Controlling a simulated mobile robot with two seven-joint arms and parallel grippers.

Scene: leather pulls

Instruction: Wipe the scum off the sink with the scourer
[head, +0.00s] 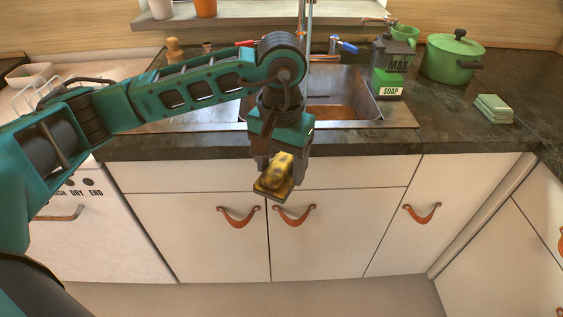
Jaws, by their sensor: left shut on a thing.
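My left gripper (279,163) points down and is shut on the scourer (283,170), a yellow sponge-like block with a darker, brownish underside. It holds the scourer in front of the cabinet doors, below the counter's front edge in the picture. The metal sink (385,108) is set in the dark counter behind my left arm. Brownish scum (330,112) shows on the floor of its basin. My arm hides part of the sink's left side. My right gripper is not in view.
A soap box (390,75) stands at the sink's right rear corner. A green pot (453,58) and folded green cloths (493,109) are on the right counter. A tap (303,40) rises behind the basin. White cabinets (340,235) with leather pulls are below.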

